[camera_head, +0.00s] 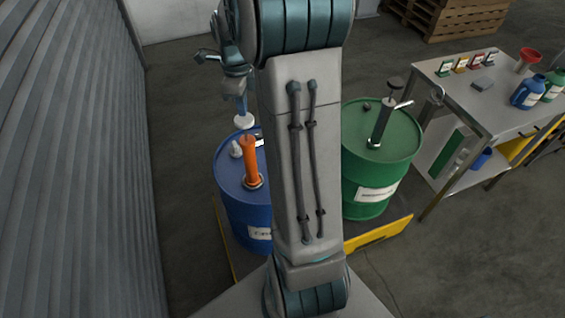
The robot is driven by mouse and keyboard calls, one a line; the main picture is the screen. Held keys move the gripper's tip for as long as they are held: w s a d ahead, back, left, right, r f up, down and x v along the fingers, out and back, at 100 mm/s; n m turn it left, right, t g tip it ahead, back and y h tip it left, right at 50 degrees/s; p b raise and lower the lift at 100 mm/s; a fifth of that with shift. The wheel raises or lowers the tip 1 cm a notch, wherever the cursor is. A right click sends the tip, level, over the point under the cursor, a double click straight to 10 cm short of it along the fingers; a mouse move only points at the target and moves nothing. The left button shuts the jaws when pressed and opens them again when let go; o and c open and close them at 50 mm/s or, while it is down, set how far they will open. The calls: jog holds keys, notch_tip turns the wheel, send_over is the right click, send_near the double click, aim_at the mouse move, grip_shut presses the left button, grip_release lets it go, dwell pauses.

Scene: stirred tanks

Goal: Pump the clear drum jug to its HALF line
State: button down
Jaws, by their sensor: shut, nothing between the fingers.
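A blue drum (232,200) stands left of centre with an upright orange hand pump (250,158) on its lid. A pale round knob (243,121) shows just above the pump. My gripper (242,105) is shut and points down directly over this knob; I cannot tell whether it touches it. A green drum (368,170) stands to the right with a dark pump (381,125) that has a black knob and a side spout. I cannot make out a clear jug or its HALF line; my arm covers the space between the drums.
The drums stand on a yellow-edged platform (380,238). At right, a metal table (455,98) carries small labelled cards, blue and green jugs and a red funnel (528,60). A corrugated wall (75,160) runs along the left. Wooden pallets (450,15) lie at the back.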

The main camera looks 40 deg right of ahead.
aim_at(244, 119)
jog(key=shift+f, duration=0.2)
dwell(0.6)
jog(key=shift+f+b, duration=2.75)
jog(key=shift+f, duration=0.8)
jog(key=shift+r+p, duration=2.95)
jog(key=shift+r, duration=1.05)
jog(key=shift+f, duration=0.2)
